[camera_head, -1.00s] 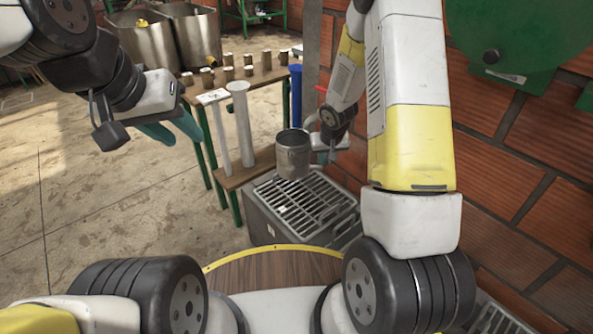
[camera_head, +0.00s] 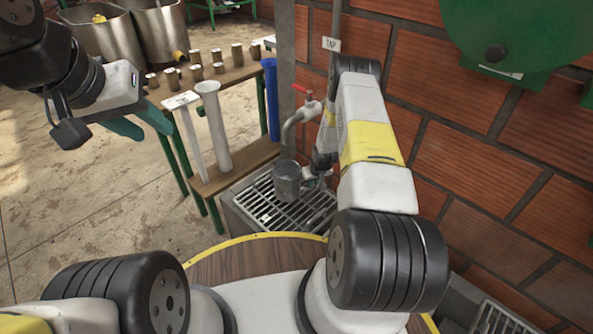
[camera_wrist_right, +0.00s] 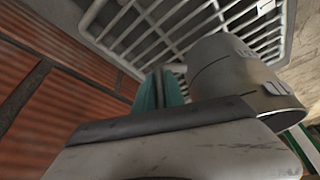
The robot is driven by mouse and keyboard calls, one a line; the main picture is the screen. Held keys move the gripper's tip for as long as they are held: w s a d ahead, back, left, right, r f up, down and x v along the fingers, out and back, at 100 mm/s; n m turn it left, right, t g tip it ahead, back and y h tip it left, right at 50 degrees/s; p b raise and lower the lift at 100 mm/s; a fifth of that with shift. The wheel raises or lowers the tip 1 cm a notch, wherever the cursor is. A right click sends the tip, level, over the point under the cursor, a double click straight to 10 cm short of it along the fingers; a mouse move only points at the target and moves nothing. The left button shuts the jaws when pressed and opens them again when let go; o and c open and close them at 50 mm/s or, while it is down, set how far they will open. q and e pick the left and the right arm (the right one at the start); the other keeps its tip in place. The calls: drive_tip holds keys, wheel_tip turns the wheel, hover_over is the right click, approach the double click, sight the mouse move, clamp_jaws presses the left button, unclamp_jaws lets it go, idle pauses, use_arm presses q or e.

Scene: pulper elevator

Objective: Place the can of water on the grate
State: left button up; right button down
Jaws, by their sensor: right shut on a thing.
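The can (camera_head: 287,180) is a grey metal cylinder with an open top, upright in the head view over the back middle of the grate. My right gripper (camera_head: 311,180) is shut on its right side. In the right wrist view the can (camera_wrist_right: 235,75) is close beside the teal fingers (camera_wrist_right: 160,90). The grate (camera_head: 262,208) is a set of metal bars on a grey basin, and it also shows in the right wrist view (camera_wrist_right: 150,35). I cannot tell whether the can's bottom touches the bars. My left gripper (camera_head: 140,124) is open and empty, away at the left.
A tap (camera_head: 292,125) with a red handle stands on the wall behind the can. A wooden table (camera_head: 238,75) with several small cylinders and tall tubes is left of the basin. A brick wall (camera_head: 500,150) bounds the right. Floor at left is clear.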

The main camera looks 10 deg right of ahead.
drive_tip(key=shift+f, duration=2.7)
drive_tip(key=shift+f, duration=0.15)
drive_tip(key=c, duration=1.4)
unclamp_jaws()
